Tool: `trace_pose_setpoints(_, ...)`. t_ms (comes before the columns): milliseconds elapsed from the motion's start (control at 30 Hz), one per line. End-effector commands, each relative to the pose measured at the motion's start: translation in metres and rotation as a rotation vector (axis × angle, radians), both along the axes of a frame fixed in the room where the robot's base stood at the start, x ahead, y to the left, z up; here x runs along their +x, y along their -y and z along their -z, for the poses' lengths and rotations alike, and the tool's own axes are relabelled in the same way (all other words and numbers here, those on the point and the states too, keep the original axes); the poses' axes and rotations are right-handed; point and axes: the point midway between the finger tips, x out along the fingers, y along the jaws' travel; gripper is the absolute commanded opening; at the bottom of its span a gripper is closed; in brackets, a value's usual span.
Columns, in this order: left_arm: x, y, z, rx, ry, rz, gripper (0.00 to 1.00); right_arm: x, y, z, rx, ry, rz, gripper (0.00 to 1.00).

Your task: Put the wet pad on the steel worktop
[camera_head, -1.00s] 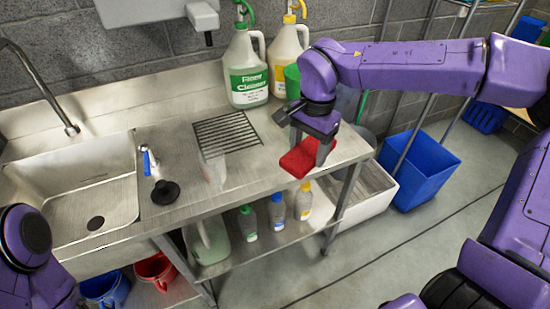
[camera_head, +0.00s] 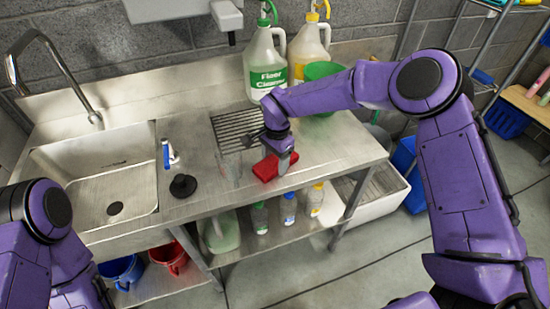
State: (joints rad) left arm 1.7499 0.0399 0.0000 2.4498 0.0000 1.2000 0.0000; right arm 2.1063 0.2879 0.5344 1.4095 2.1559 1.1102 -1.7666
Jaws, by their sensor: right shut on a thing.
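The red pad (camera_head: 266,169) is at the steel worktop (camera_head: 335,148), near its front edge and right of the sink. My right gripper (camera_head: 283,160) reaches down from the right and is shut on the pad's right part. I cannot tell whether the pad touches the steel or hovers just above it. Whether it is wet does not show. My left arm shows at the lower left, but its gripper is out of view.
A clear, see-through item (camera_head: 229,168) stands just left of the pad. A drain grate (camera_head: 237,128), floor cleaner jug (camera_head: 266,70), yellow-labelled jug (camera_head: 306,48) and green bucket (camera_head: 322,72) are behind. A black plunger (camera_head: 183,186) stands by the sink (camera_head: 98,178). Worktop right of the pad is clear.

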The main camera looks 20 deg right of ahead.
Motion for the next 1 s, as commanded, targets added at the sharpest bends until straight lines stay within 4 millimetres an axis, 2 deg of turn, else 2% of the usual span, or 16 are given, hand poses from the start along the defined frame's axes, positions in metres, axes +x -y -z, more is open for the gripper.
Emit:
trace_pose_setpoints(233, 0.0, 0.0, 0.002, 0.0, 0.0, 0.0, 1.0, 0.0, 0.0, 0.003, 0.0, 0.0, 0.0, 0.2)
trace_pose_setpoints(267, 0.0, 0.0, 0.002, 0.0, 0.0, 0.0, 1.0, 0.0, 0.0, 0.004, 0.0, -0.001, 0.0, 0.69)
trace_pose_setpoints(333, 0.0, 0.0, 0.001, 0.0, 0.0, 0.0, 1.0, 0.0, 0.0, 0.003, -0.001, -0.001, 0.0, 0.91)
trace_pose_setpoints(600, 0.0, 0.0, 0.001, 0.0, 0.0, 0.0, 1.0, 0.0, 0.0, 0.002, -0.001, 0.0, 0.0, 0.91)
trace_pose_setpoints(733, 0.0, 0.0, 0.003, 0.0, 0.0, 0.0, 1.0, 0.001, 0.001, -0.009, 0.001, 0.003, 0.0, 0.91)
trace_pose_setpoints(1000, 0.0, 0.0, 0.014, 0.0, 0.0, 0.0, 1.0, 0.003, 0.004, -0.076, 0.002, 0.005, 0.001, 0.91)
